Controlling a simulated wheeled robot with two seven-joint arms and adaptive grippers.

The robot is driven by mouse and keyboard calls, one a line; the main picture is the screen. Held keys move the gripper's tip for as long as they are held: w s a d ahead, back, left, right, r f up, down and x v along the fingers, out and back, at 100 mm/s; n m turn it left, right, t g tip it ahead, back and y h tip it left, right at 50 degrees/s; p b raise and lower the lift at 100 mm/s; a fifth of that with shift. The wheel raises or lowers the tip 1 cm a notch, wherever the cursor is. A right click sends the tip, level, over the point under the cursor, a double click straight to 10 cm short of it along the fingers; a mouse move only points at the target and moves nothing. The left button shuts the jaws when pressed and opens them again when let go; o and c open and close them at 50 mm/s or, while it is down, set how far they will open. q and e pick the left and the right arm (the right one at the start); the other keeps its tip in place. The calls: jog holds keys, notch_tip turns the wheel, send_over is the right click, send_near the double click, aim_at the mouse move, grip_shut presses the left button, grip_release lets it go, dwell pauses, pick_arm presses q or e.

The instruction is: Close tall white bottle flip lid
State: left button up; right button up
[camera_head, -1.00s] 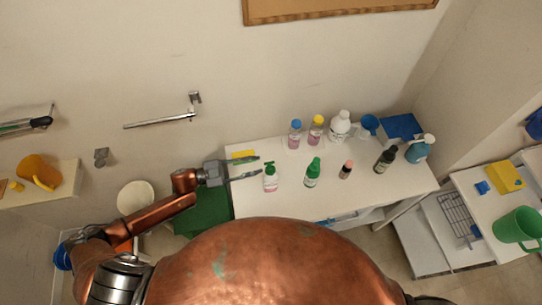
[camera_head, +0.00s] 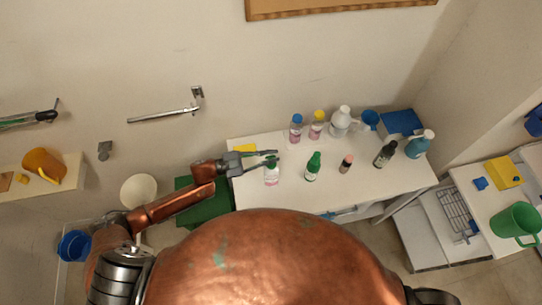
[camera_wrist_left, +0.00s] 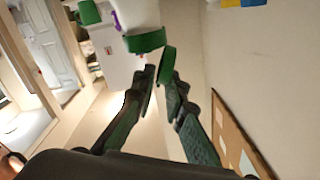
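The white bottle with a pink label (camera_head: 272,175) stands upright at the table's left end. In the left wrist view its white body (camera_wrist_left: 140,14) shows at the top, with a green collar (camera_wrist_left: 145,41). Its green flip lid (camera_wrist_left: 167,65) stands swung away from the collar, open. My left gripper (camera_head: 277,157) reaches over the bottle top from the left. In the wrist view its fingertips (camera_wrist_left: 160,84) are close together at the lid's lower end. Whether they grip the lid or only touch it is unclear. My right gripper is out of view.
On the white table (camera_head: 325,190) stand a green bottle (camera_head: 313,168), a small pink-capped bottle (camera_head: 346,164), a dark bottle (camera_head: 385,154) and a blue pump bottle (camera_head: 419,145). Behind are a white jug (camera_head: 340,122) and two capped bottles. The table's front middle is clear.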

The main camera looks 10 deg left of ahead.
pick_arm(q)
grip_shut()
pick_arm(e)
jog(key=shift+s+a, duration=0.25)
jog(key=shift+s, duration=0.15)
